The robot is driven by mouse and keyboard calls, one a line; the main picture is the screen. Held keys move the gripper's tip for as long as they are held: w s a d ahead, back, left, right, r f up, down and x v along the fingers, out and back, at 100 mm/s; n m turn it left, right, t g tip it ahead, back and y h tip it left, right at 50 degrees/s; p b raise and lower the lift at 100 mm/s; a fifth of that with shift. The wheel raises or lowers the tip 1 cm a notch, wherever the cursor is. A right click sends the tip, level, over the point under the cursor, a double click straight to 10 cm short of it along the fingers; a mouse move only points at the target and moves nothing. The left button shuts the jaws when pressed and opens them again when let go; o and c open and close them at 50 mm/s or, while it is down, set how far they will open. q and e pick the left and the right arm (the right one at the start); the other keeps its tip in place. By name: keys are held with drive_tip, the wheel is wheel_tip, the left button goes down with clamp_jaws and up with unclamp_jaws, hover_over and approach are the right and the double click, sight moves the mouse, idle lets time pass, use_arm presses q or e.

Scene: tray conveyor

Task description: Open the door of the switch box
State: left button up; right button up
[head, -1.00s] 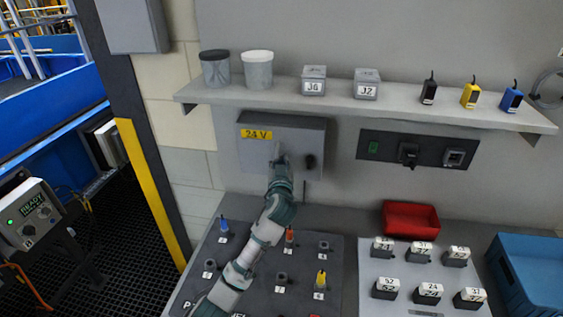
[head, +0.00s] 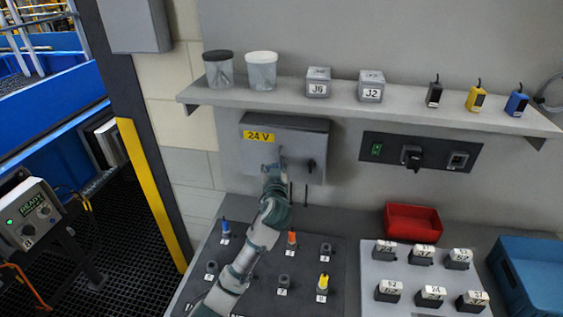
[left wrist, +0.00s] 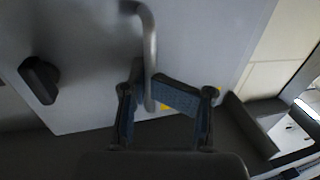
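The grey switch box (head: 300,135) with a yellow "24 V" label (head: 258,136) is on the wall under the shelf. Its door looks closed. A bar handle (head: 282,155) stands on the door, with a dark knob (head: 311,165) to its right. My left gripper (head: 273,169) is at the handle's lower end. In the left wrist view, the handle (left wrist: 149,45) runs down between the fingertips of my gripper (left wrist: 148,84), which are bent inward and look closed on it. The knob (left wrist: 40,79) is to the left there. My right gripper is not in view.
A shelf (head: 400,108) with cups, boxes and small connectors juts out above the box. A switch panel (head: 420,151) is to its right. Below are a dark peg board (head: 260,292), a red bin (head: 412,222) and a blue bin (head: 535,275).

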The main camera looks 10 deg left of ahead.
use_arm(q)
drive_tip(key=shift+p+v, duration=0.3)
drive_tip(key=shift+v, duration=0.75)
drive_tip(key=p+v, duration=0.4)
drive_tip(key=v, duration=1.3)
drive_tip(key=shift+d, duration=0.2)
drive_tip(key=shift+w, duration=0.1)
drive_tip(key=v, duration=1.2)
